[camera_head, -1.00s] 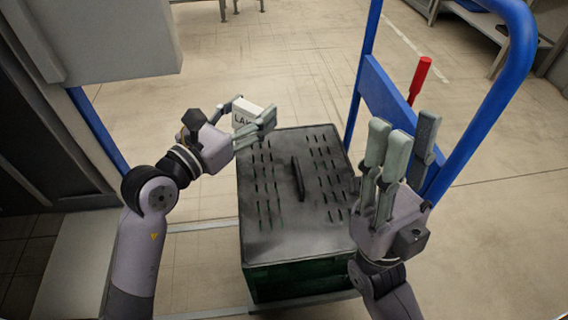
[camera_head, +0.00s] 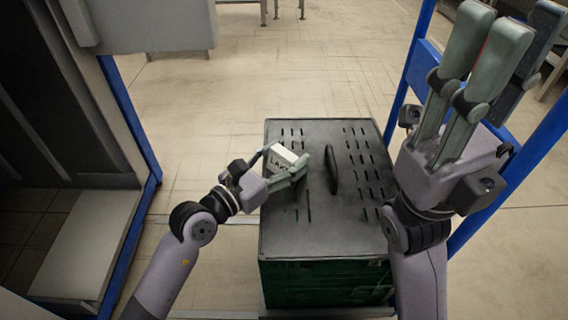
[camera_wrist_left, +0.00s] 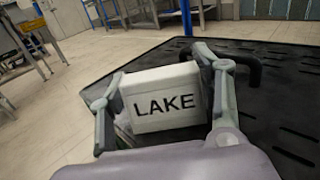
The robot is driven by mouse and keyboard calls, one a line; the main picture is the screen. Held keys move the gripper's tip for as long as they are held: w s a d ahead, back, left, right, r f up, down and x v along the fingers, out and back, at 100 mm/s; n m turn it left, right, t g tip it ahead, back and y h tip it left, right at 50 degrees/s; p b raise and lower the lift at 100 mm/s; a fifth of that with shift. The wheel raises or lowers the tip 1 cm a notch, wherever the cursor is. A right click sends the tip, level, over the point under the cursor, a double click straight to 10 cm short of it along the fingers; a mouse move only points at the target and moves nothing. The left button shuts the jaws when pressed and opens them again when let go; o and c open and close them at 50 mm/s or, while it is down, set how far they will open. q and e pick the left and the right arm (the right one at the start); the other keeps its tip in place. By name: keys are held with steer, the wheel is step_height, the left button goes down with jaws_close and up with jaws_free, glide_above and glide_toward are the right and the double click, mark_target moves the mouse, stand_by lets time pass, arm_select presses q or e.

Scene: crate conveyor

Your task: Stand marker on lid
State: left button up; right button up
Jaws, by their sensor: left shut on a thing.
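The marker is a white block lettered "LAKE" (camera_wrist_left: 163,98); it also shows in the head view (camera_head: 281,160). My left gripper (camera_head: 284,167) is shut on it, with one finger on each side, over the left part of the lid. In the left wrist view the fingers (camera_wrist_left: 165,100) grip its two ends. The dark slotted lid (camera_head: 300,228) covers a green crate (camera_head: 325,283) and has a black handle (camera_head: 331,170) in its middle. I cannot tell whether the marker touches the lid. My right gripper (camera_head: 490,75) is raised at the right, its fingers pointing up; nothing shows between them.
A blue frame (camera_head: 405,90) stands at the right behind my right arm. A blue-edged cabinet (camera_head: 120,110) stands at the left. The lid's right half and front part are bare. The floor behind the crate is clear.

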arm_select(q)
steer(key=shift+f, duration=0.1)
steer(key=o, duration=1.1)
steer(key=shift+o, duration=0.2)
